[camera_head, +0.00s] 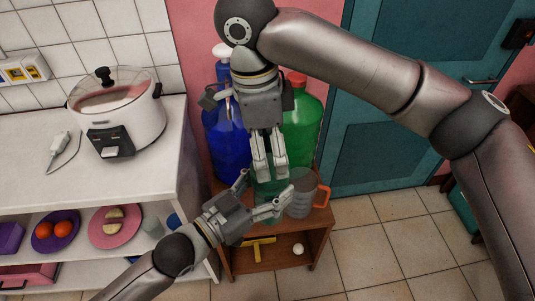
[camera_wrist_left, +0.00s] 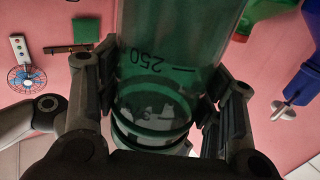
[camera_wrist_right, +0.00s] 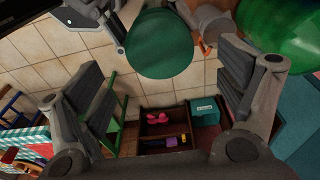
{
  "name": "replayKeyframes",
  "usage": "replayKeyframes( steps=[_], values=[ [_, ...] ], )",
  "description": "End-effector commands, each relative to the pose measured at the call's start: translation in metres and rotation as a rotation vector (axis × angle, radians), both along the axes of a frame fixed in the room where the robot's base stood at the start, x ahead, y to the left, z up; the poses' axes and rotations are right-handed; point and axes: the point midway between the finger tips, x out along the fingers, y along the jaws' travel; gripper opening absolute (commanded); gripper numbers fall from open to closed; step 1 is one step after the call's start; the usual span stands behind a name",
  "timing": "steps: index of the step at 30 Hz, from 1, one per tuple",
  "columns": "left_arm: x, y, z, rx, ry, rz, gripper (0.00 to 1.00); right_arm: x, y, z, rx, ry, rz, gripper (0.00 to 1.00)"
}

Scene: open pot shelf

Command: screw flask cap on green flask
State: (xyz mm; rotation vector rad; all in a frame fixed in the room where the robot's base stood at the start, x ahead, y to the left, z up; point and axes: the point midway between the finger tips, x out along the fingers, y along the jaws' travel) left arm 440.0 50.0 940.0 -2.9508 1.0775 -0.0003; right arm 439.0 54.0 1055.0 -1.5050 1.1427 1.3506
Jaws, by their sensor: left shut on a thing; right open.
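The green flask (camera_head: 264,186) is a translucent green cylinder above the small wooden shelf, partly hidden by my grippers. In the left wrist view the flask (camera_wrist_left: 165,45) shows an upside-down "250" mark and ringed green bands at its lower end. My left gripper (camera_head: 265,194) is shut on the flask, one finger on each side. My right gripper (camera_head: 271,173) points down above it, open. The right wrist view shows a flat round green top (camera_wrist_right: 160,45) between its spread fingers, apparently touching neither. I cannot tell whether this is the flask cap, or whether a cap is screwed on.
A grey mug (camera_head: 302,199) with an orange handle stands close right of the flask. A big blue bottle (camera_head: 225,140) and a big green bottle (camera_head: 303,125) with a red cap stand behind. A white counter (camera_head: 50,165) with a cooker (camera_head: 120,110) is at left. Tiled floor is free at right.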

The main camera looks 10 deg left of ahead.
Motion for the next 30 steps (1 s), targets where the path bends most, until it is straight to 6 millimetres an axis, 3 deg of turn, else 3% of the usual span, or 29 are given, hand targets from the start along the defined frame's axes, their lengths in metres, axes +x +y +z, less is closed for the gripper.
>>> replayKeyframes(
  steps=[9,14,30],
  values=[
    [0.0001,-0.0001,0.0005,-0.001,-0.001,0.000,0.00,0.0000,0.0001,0.0005,0.000,0.001,0.006,0.86],
    [0.0001,-0.0001,0.0005,-0.001,-0.001,0.000,0.00,0.0004,-0.0002,0.0013,0.001,0.011,0.101,0.86],
    [0.0001,-0.0001,0.0005,-0.001,-0.001,0.000,0.00,0.0011,-0.0016,0.0093,0.006,0.105,1.032,0.86]
  ],
)
